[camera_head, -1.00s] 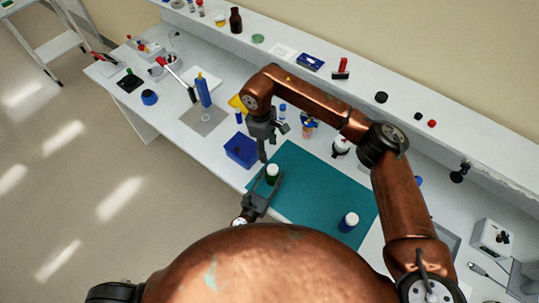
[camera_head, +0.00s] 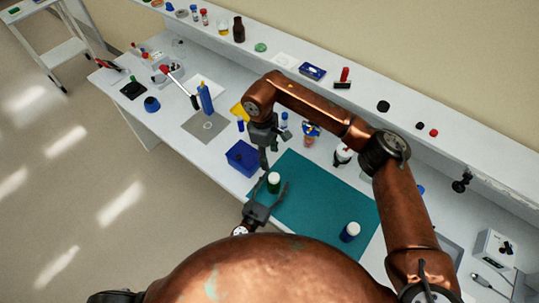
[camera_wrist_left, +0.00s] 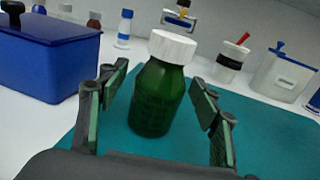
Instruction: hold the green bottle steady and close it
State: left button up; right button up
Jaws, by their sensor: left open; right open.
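The green bottle (camera_head: 273,187) stands upright on the teal mat (camera_head: 312,190), near its left edge. A white cap (camera_wrist_left: 173,46) sits on its top; I cannot tell how tightly. My left gripper (camera_head: 273,193) is open, low over the mat, with its fingers on either side of the bottle. In the left wrist view the bottle (camera_wrist_left: 155,98) stands upright between the open fingers, with gaps on both sides, so they do not appear to grip it. My right gripper (camera_head: 268,147) is open and empty, pointing down above and just behind the bottle.
A blue box (camera_head: 242,157) stands just left of the mat. Several small bottles and tools stand behind, below a raised shelf (camera_head: 365,92). The mat's middle is clear.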

pick_arm(q)
jog(key=v, duration=1.2)
jog(key=shift+a, duration=0.1)
